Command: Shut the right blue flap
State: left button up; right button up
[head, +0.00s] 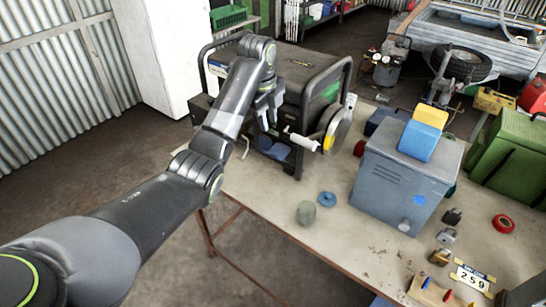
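A small blue part (278,151) shows low on the near side of the black-framed generator (305,78); it may be a flap, but it is partly covered and I cannot tell its angle or whether another is beside it. My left gripper (268,118) points down in front of the generator, just above and left of this blue part. Its dark fingers blend with the generator, so I cannot tell how far apart they are, nor whether they touch anything. My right gripper is not in view.
The generator stands on a worn table (290,205). A white cylindrical part (302,141) sticks out beside the blue part. A blue ring (327,199) and a greenish lump (306,213) lie in front.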

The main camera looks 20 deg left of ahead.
aim_at(273, 154)
pick_arm(q)
jog(key=f, duration=0.4)
jog(key=w+f, duration=0.1)
jog(key=f, duration=0.3)
jog(key=w+f+p, duration=0.1)
jog(key=f, duration=0.4)
jog(key=shift+d, duration=0.35)
grip_shut()
